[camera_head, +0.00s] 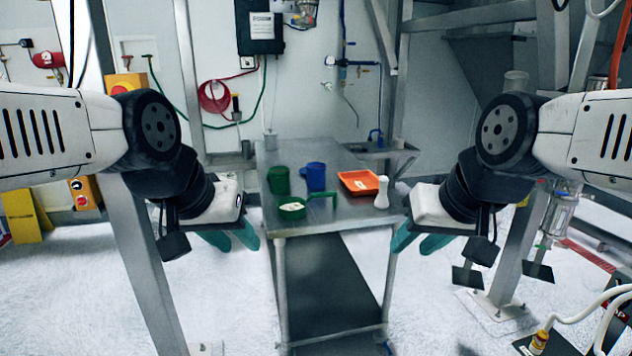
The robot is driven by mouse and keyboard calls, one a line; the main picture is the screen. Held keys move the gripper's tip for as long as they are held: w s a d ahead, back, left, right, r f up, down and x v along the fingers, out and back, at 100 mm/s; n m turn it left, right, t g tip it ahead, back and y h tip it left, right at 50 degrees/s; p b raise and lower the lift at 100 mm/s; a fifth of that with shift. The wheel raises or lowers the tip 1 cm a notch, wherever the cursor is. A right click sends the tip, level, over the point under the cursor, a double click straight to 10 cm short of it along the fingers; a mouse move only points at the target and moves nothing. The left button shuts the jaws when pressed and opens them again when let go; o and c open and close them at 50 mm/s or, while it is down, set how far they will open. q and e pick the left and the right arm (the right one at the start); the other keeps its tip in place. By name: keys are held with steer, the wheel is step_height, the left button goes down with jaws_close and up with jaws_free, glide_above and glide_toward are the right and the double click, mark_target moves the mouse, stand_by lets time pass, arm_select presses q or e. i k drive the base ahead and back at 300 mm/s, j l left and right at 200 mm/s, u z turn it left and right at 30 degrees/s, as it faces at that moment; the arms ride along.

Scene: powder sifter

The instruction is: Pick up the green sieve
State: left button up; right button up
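The green sieve (291,210) is a round green ring with a pale inside and a green handle reaching to the right. It lies near the front left of the metal table (345,215). My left gripper (232,241) is to the left of the sieve, in front of the table's left edge, with its two teal fingers apart and empty. My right gripper (417,243) is to the right of the table's front corner, also with teal fingers apart and empty. Neither gripper touches the sieve.
A green cup (279,181) and a blue jug (315,177) stand behind the sieve. An orange tray (360,181) and a white bottle-shaped object (381,193) are to the right. The table's front middle is bare. Metal posts (146,262) stand near both arms.

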mark_target(290, 207)
steer(key=i+l+u, duration=1.05)
steer(key=i+l, duration=0.05)
steer(key=l, duration=0.1)
